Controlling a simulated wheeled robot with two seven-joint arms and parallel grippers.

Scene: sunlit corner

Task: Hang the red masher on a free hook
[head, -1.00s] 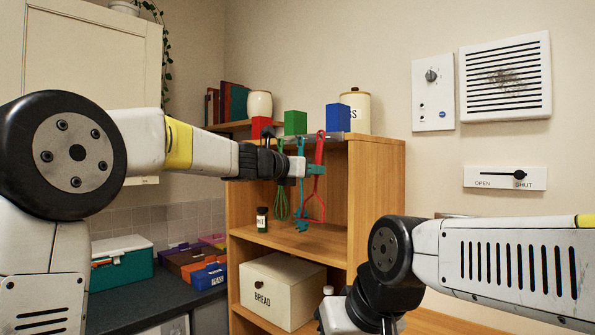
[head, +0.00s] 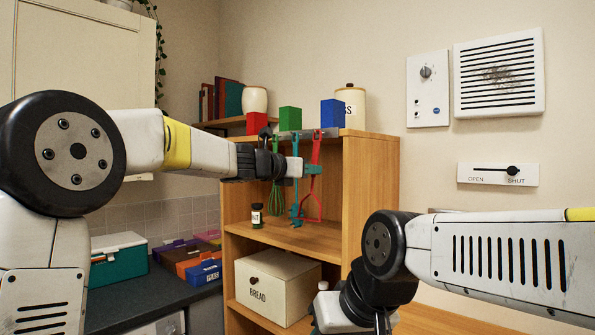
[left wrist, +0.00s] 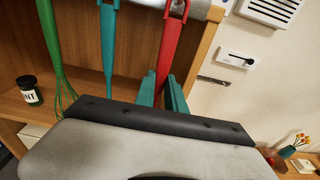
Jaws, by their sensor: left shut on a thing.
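The red masher (head: 316,152) is upright in front of the shelf unit, with its looped wire head lowest. My left gripper (head: 314,169) is shut on its handle; the teal fingers also show around the red handle (left wrist: 167,45) in the left wrist view. The loop at the handle's top is right at the grey hook rail (head: 305,134). I cannot tell whether a hook passes through it. A green whisk (head: 276,192) and a teal utensil (head: 296,205) hang to the left of the masher.
Red (head: 256,123), green (head: 290,119) and blue (head: 333,113) blocks stand above the rail. A small dark jar (head: 257,216) is on the shelf below, above a bread bin (head: 275,290). The shelf unit's right side panel (head: 372,190) is close to the masher.

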